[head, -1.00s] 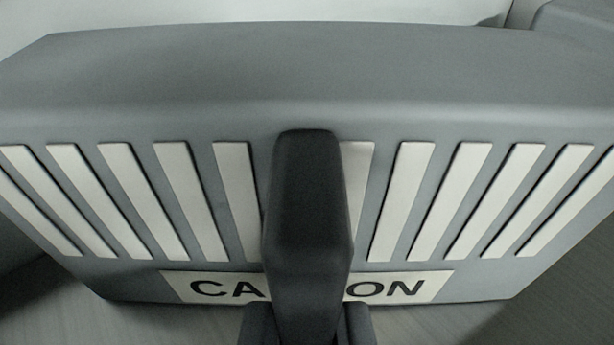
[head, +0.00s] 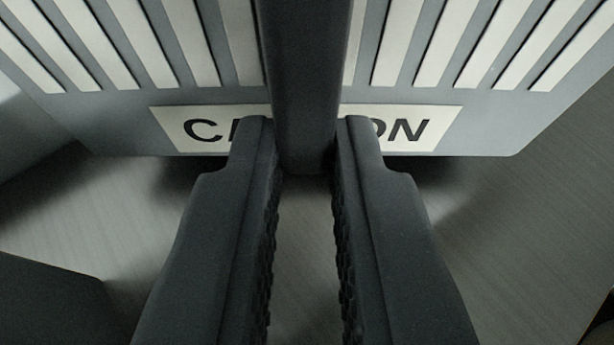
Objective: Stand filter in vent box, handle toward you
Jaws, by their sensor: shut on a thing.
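The filter is a grey panel (head: 480,118) with pale slanted slats and a white label (head: 170,125) across its lower edge. Part of the label's lettering is hidden behind the handle and my fingers. Its dark upright handle (head: 308,70) faces me in the middle of the view. My gripper (head: 306,130) has one finger on each side of the handle's lower end and is shut on it. The filter's top is out of view. I cannot make out the vent box for certain.
A grey, finely streaked metal surface (head: 520,240) lies below the filter, with shadows on it. A dark flat shape (head: 50,305) stands at the lower left. The surface to the right of my fingers looks clear.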

